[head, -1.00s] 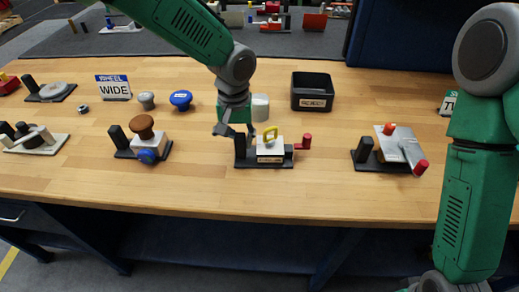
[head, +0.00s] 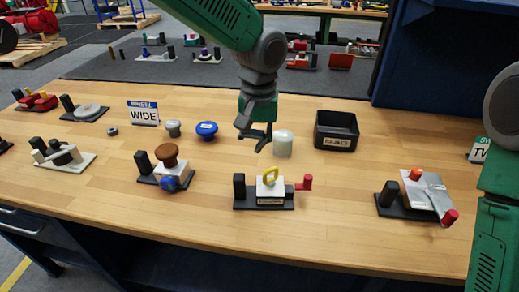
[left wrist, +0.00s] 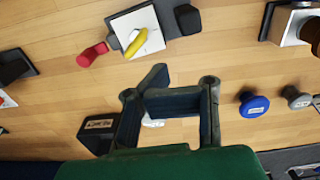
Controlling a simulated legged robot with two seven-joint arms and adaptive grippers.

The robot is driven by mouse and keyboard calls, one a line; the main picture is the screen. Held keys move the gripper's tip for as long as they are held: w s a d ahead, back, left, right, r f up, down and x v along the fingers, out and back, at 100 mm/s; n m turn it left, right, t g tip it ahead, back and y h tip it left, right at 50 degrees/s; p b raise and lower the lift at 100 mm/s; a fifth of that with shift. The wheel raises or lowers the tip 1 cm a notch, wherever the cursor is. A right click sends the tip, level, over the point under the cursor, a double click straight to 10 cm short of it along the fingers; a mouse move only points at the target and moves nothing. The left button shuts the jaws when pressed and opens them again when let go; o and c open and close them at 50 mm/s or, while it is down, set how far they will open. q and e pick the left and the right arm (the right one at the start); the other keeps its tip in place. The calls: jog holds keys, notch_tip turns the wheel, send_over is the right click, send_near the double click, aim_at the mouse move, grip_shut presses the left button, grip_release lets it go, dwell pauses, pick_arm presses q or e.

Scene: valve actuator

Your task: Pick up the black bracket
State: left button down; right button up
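Several black bases with upright black posts stand on the wooden bench, and I cannot tell for sure which is the black bracket. The one nearest the middle is a black base with a post (head: 239,187), carrying a white block with a yellow handle (head: 269,176) and a red knob (head: 306,182) at its right. In the left wrist view its post (left wrist: 187,18) and yellow handle (left wrist: 136,43) show at the top. My left gripper (head: 255,135) hangs above the bench behind this unit, empty, fingers spread apart, touching nothing. My right gripper is out of view.
A white cylinder (head: 283,144) stands just right of my left gripper. A blue knob (head: 206,131) and grey knob (head: 173,128) stand left. Units with a brown knob (head: 167,155) and a silver plate (head: 428,190) flank the middle.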

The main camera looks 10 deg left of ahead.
pick_arm(q)
jog(key=shift+c, duration=2.3)
grip_release()
